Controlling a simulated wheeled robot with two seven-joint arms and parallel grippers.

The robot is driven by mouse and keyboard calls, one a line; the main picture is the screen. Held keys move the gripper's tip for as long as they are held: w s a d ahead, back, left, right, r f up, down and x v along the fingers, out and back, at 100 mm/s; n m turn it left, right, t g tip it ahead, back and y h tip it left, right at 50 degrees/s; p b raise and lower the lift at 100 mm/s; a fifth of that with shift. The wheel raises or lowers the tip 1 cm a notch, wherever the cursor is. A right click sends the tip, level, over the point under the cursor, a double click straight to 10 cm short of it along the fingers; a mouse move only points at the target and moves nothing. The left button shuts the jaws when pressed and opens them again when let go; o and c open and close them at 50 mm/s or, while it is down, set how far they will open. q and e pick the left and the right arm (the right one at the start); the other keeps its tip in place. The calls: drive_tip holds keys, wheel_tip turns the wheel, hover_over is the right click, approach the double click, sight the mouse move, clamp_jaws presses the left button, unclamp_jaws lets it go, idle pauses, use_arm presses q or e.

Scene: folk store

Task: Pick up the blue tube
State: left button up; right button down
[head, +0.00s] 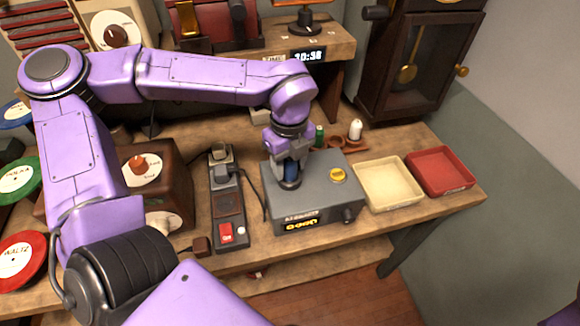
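The blue tube (291,171) shows as a small blue patch at the top of the grey box (309,193), right at my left gripper's fingers. My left gripper (288,176) points down at the tube's place on the box. Its fingers hide most of the tube. I cannot tell whether they are closed on it or only around it. My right gripper is not in view.
A green spool (319,135) and a white one (355,129) stand behind. A switch panel (227,200) lies to the left.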

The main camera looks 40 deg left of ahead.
use_arm(q)
drive_tip(key=c, duration=0.4)
drive_tip(key=shift+w+f, duration=0.1)
drive_tip(key=shift+w, duration=0.1)
